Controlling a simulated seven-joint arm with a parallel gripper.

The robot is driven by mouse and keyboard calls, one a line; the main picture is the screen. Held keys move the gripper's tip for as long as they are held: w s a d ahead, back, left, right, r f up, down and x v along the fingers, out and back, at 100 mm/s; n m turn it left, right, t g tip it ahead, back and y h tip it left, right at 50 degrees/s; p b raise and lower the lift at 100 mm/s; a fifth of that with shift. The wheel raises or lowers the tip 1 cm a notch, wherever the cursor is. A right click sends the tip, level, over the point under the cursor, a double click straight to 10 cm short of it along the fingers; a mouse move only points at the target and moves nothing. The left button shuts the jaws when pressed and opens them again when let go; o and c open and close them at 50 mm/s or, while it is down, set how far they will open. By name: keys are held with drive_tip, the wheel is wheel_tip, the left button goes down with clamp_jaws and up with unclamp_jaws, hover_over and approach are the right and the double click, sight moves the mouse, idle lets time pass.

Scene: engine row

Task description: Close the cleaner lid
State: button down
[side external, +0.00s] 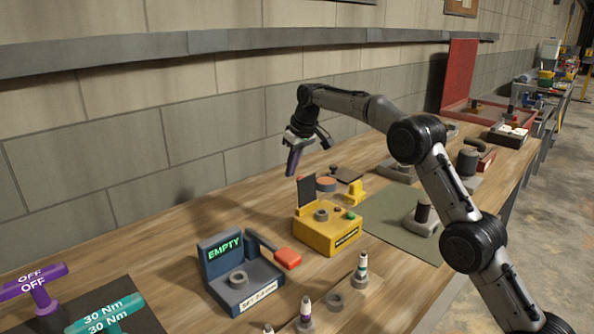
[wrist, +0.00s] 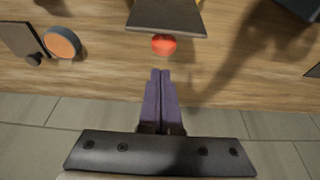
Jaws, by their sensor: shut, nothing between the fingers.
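The cleaner is a yellow box (side external: 328,230) with a round grey socket and coloured buttons on top, standing mid-bench in the side view. Its dark lid (side external: 307,190) stands open, roughly upright, at the back left of the box. In the wrist view the lid (wrist: 166,14) shows at the top edge with a red knob (wrist: 163,44) just below it. My gripper (side external: 291,172) has purple fingers, pressed together and empty, above and behind the lid on the wall side. In the wrist view the fingertips (wrist: 160,73) point toward the red knob with a small gap between.
A blue-grey device (side external: 240,275) with an "EMPTY" display and red-ended lever stands in front. An orange-topped disc (side external: 326,184) and a yellow block (side external: 356,193) sit behind the cleaner. A green mat (side external: 385,225) lies right. The block wall (side external: 90,165) runs behind the bench.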

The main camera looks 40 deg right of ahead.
drive_tip(key=shift+s, duration=1.1)
